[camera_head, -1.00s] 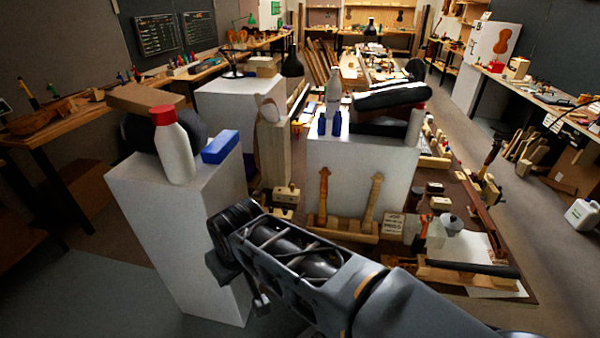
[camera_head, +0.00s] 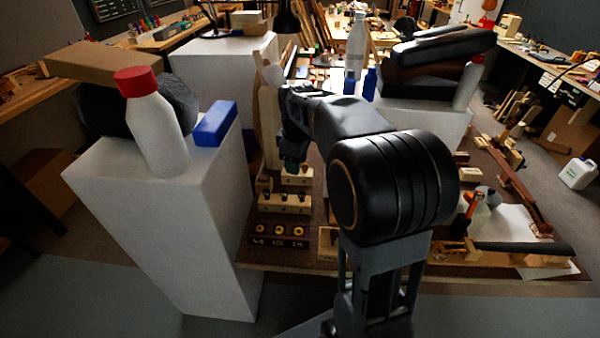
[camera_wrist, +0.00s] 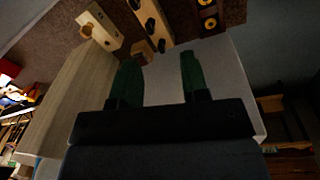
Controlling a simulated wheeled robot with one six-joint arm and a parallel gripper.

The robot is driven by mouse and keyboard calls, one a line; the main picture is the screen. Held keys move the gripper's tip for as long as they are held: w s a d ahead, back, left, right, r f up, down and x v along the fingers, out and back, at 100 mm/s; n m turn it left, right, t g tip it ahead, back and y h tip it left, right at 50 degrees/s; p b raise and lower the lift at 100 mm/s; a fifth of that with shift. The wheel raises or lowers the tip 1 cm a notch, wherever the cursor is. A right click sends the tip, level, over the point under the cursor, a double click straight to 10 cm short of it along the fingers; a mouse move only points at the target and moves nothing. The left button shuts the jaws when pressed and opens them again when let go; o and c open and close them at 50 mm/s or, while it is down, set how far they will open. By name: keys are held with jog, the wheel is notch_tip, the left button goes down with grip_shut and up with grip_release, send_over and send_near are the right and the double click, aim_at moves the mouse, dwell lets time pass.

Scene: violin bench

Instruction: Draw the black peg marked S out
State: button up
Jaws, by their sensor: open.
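Several black pegs (camera_wrist: 151,25) stand in a row in a pale wooden block (camera_wrist: 141,17) at the top of the wrist view. The block also shows in the head view (camera_head: 284,209), on the bench below my gripper. I cannot read any letter, so I cannot tell which peg is S. My gripper (camera_wrist: 160,72) is open, with two green fingers apart and nothing between them. In the head view my gripper (camera_head: 292,165) hangs behind the peg block, near another pale block (camera_head: 297,179). The fingers are apart from the pegs.
A dark block with yellow rings (camera_head: 278,241) sits in front of the peg block. A tall white pedestal (camera_head: 165,235) stands close on the left, carrying a red-capped bottle (camera_head: 152,125) and a blue box (camera_head: 215,124). A pale upright board (camera_wrist: 62,85) is beside my gripper.

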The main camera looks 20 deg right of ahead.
aim_at(300, 192)
jog(key=w+d+f+n+g+b, duration=0.1)
jog(key=w+d+f+n+b, duration=0.1)
jog(key=w+d+f+n, duration=0.25)
jog(key=shift+m, duration=0.75)
jog(key=f, duration=1)
jog(key=a+f+b, duration=0.1)
jog(key=f, duration=0.3)
jog(key=shift+w+f, duration=0.25)
jog(key=shift+f, duration=0.15)
jog(key=shift+c, duration=0.3)
jog(key=c, duration=0.6)
grip_shut()
